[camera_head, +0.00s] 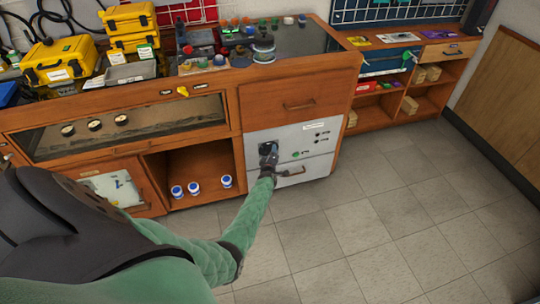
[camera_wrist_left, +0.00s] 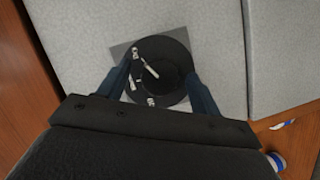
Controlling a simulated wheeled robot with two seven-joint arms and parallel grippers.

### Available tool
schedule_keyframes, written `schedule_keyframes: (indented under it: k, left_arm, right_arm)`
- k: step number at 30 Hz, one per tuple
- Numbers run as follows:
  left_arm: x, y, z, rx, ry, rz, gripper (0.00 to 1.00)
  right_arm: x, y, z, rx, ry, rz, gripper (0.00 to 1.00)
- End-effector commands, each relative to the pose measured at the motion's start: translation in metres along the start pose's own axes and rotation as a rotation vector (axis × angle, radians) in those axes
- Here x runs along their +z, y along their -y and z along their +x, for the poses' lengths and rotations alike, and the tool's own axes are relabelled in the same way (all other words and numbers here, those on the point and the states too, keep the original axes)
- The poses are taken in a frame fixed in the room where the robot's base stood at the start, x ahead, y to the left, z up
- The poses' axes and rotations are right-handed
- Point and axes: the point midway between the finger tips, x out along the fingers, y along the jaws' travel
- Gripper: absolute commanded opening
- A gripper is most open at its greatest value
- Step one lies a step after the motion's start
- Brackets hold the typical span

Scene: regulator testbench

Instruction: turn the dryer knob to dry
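The dryer is the light grey panel unit (camera_head: 318,137) set in the wooden bench. Its black round knob (camera_wrist_left: 160,68) sits on a square grey plate (camera_wrist_left: 122,50) in the left wrist view, with white marks on its face. My left gripper (camera_wrist_left: 160,85) has its two fingers apart, one on each side of the knob. I cannot tell whether the fingers touch it. In the head view my left gripper (camera_head: 268,158) is at the knob and hides most of it. My right gripper is not in view.
A handle (camera_head: 292,172) and a green button (camera_head: 296,154) are on the dryer front. Blue-and-white jars (camera_head: 194,189) stand in the open shelf to the left. Yellow cases (camera_head: 60,60) are on the bench top. The tiled floor (camera_head: 370,220) is clear.

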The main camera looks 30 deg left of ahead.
Motion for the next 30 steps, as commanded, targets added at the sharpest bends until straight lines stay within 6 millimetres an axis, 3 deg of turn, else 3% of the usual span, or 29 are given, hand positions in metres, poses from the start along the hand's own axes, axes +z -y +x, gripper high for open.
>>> schedule_keyframes:
  k: [10,24,30]
  left_arm:
    - [-0.001,0.0,-0.006,0.0,-0.001,-0.001,0.65]
    - [0.001,0.0,-0.067,0.0,-0.001,0.0,0.65]
    - [0.001,0.0,-0.077,0.0,0.0,0.0,0.65]
  right_arm:
    - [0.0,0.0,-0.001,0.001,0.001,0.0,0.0]
    - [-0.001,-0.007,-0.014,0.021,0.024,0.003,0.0]
    - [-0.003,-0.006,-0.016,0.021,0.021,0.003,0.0]
